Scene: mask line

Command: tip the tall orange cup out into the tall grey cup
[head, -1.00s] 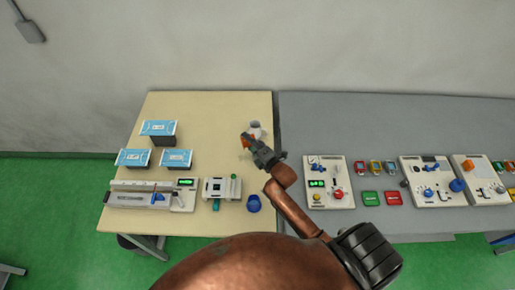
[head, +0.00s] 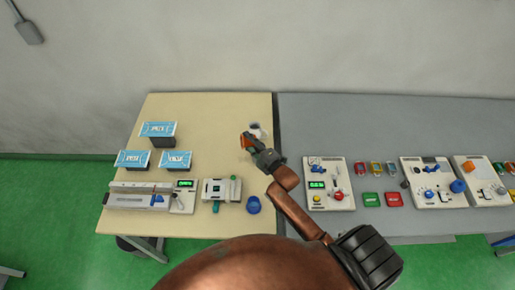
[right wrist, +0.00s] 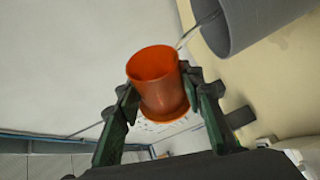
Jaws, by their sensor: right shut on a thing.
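The tall orange cup (right wrist: 160,80) is held between the two fingers of my right gripper (right wrist: 162,103) in the right wrist view. It is tilted, and its mouth shows a bare orange inner wall. The tall grey cup (right wrist: 250,22) is close beside it at the upper right, partly cut off. A thin pale streak runs between the orange rim and the grey cup's mouth. In the head view the orange cup (head: 246,141) is just front-left of the grey cup (head: 256,127), with my right gripper (head: 251,144) around it. The grey cup's inside is mostly hidden. My left gripper is not in view.
A blue cup (head: 253,205) stands near the front edge of the beige table (head: 205,115). Several blue-topped boxes (head: 158,129) and a long grey machine (head: 140,197) are at the left. A control panel (head: 329,185) lies on the grey table at the right.

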